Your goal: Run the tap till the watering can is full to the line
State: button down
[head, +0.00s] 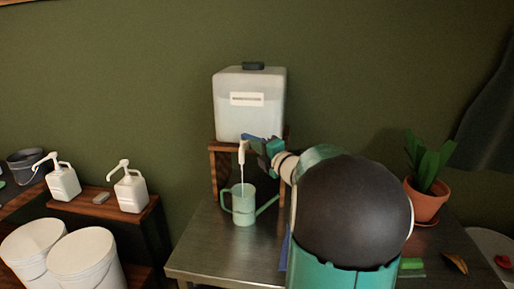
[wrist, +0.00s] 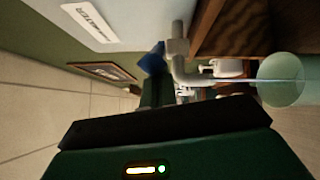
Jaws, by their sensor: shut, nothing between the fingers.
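The pale green watering can (head: 243,212) stands upright on the metal table under the tap (head: 242,153), its spout to the right. A thin stream runs from the tap into the can. In the wrist view, the stream reaches the can's pale round mouth (wrist: 283,80). The fill line and water level cannot be made out. The blue tap lever (head: 252,137) also shows in the wrist view (wrist: 153,59). My gripper (head: 268,148) is shut and empty, close beside the lever; I cannot tell whether they touch.
A white water tank (head: 250,79) sits on a wooden stand (head: 219,163) above the can. A potted plant (head: 427,203) is at the right. Pump bottles (head: 131,191) and white buckets (head: 83,257) are at the left. The metal table (head: 207,260) is clear left of the can.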

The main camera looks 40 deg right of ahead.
jog(key=shift+d+n+y, duration=0.35)
jog(key=shift+n+y, duration=0.05)
jog(key=shift+y, duration=0.2)
jog(key=d+n+y, duration=0.1)
jog(key=d+y, duration=0.1)
jog(key=d+n+y, duration=0.1)
jog(key=d+y, duration=0.1)
jog(key=shift+w+n+y, duration=0.15)
jog(key=shift+n+y, duration=0.15)
jog(key=shift+n, duration=0.1)
jog(key=shift+d+r, duration=0.1)
jog(key=shift+d, duration=0.05)
dwell(0.4)
